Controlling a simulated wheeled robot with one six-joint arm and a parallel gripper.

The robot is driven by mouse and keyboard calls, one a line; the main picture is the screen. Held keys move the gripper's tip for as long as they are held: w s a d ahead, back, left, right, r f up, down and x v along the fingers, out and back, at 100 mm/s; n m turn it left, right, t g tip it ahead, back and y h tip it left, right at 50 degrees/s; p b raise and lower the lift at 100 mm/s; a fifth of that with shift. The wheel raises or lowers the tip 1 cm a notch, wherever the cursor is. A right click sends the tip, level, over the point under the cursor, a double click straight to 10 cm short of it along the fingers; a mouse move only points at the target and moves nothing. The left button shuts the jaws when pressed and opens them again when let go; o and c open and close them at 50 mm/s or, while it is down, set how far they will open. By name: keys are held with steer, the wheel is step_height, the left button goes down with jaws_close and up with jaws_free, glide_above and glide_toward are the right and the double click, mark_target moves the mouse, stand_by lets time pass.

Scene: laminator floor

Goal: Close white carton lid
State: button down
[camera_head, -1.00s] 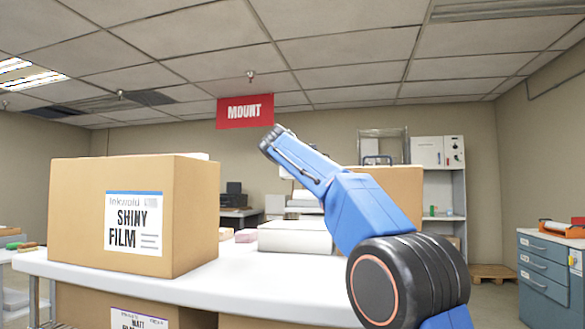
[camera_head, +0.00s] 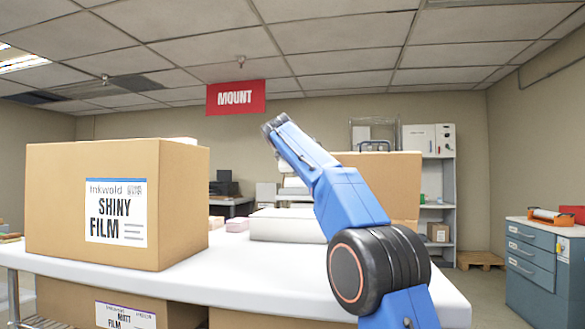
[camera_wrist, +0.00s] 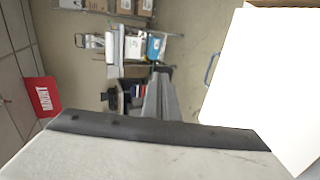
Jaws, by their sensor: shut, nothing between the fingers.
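The white carton (camera_head: 288,225) lies low on the white table in the head view, behind my arm and partly hidden by it. How its lid stands cannot be made out there. In the wrist view a large plain white panel (camera_wrist: 250,75) fills the right side close to the camera; I cannot tell if it is the lid or another face of the carton. My gripper (camera_wrist: 158,98) shows as a narrow grey shape in the wrist view, shut and empty, apart from the panel in the picture. In the head view my blue arm reaches up and left, and its fingers cannot be made out.
Another brown carton (camera_head: 400,190) stands behind my arm. Shelving (camera_head: 437,190) is at the back, and a grey-blue drawer cabinet (camera_head: 545,275) at the right. Bare tabletop lies in front of the white carton.

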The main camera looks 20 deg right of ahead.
steer(key=shift+w+d+f, duration=0.5)
steer(key=shift+w+f, duration=0.35)
steer(key=shift+f, duration=1.35)
steer(key=shift+w+d+f, duration=0.5)
steer(key=shift+w+f, duration=0.35)
steer(key=shift+f, duration=1.35)
steer(key=shift+w+d+f, duration=0.5)
steer(key=shift+w+f, duration=0.35)
steer(key=shift+f, duration=1.35)
